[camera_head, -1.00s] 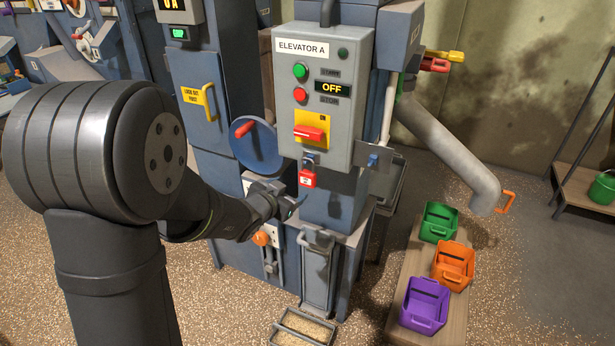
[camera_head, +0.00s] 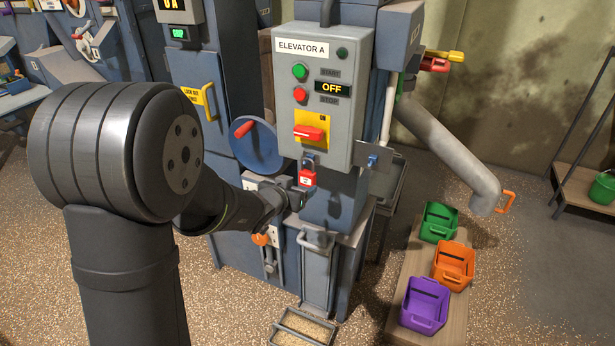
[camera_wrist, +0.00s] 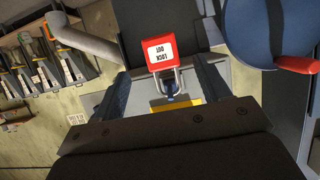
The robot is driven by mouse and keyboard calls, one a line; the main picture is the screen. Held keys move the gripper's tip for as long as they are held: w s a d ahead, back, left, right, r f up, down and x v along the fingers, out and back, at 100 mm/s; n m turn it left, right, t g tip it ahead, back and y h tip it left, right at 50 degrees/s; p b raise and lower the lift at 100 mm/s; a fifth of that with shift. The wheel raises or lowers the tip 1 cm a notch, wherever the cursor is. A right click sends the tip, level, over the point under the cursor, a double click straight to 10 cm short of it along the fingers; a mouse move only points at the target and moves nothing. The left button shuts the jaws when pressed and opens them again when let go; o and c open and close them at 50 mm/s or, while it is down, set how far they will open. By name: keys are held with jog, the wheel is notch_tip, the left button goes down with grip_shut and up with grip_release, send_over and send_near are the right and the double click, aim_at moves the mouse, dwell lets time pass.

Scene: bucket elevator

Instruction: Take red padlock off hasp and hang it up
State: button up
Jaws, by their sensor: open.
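The red padlock (camera_head: 307,179) hangs by its shackle from the hasp (camera_head: 309,161) under the yellow and red switch on the grey ELEVATOR A panel (camera_head: 345,133). In the wrist view the padlock (camera_wrist: 160,57) appears upside down, with its "LOCK OUT" label facing me. My gripper (camera_head: 301,192) is just below and left of the padlock. In the wrist view my open gripper (camera_wrist: 161,80) has one finger on each side of the padlock and shackle, with visible gaps. A small bracket with a blue part (camera_head: 373,160) sticks out right of the panel.
A blue handwheel with a red handle (camera_head: 256,146) stands close left of my gripper. A grey chute pipe (camera_head: 450,152) slopes down at the right. Green, orange and purple bins (camera_head: 425,305) stand on a bench at lower right.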

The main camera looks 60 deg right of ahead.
aim_at(306, 179)
jog(key=shift+r+x, duration=0.2)
jog(key=shift+x, duration=3.8)
jog(key=shift+c, duration=0.2)
jog(key=c, duration=1.1)
